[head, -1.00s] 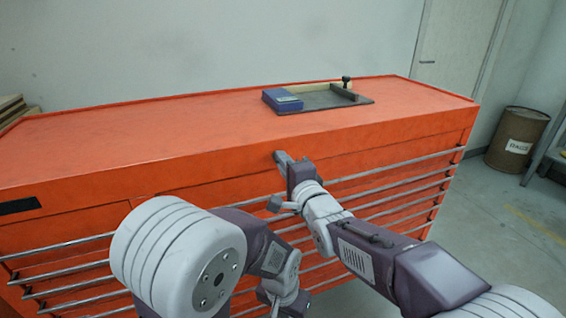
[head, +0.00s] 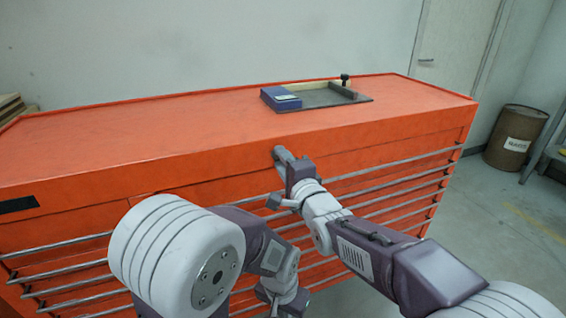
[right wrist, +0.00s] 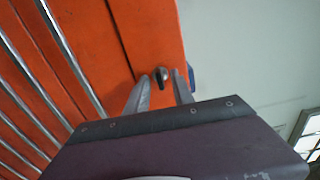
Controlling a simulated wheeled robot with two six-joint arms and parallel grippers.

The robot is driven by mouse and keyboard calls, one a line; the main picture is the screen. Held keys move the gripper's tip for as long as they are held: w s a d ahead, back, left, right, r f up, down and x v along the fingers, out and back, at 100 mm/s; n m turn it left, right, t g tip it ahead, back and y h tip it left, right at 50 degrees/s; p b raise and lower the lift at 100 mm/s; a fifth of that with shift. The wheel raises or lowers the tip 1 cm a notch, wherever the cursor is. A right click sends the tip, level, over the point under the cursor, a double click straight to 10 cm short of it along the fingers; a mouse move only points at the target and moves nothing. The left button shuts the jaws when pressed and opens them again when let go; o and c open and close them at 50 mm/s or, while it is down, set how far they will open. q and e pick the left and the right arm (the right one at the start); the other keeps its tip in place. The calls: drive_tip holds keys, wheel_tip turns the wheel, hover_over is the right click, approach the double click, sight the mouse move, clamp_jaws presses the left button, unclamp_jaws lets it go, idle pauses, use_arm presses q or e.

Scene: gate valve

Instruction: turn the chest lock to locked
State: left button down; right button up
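The orange chest (head: 200,125) stands in front of me. Its lock (right wrist: 161,77) shows in the right wrist view as a small dark knob or key on the orange front. In the head view the lock is hidden behind my right gripper (head: 281,156), which reaches the front face just below the top edge. In the right wrist view the fingers of this gripper (right wrist: 160,85) are apart, with the lock between their tips and narrow gaps beside it.
Long metal drawer rails (head: 390,170) run across the chest front, close below my right gripper. A tray (head: 325,97) with a blue box (head: 281,98) lies on the chest top. A rusty barrel (head: 516,138) stands on the floor at the right.

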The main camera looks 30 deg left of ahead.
drive_tip(key=b+v, duration=0.4)
drive_tip(key=v, duration=0.5)
drive_tip(key=shift+b, duration=0.4)
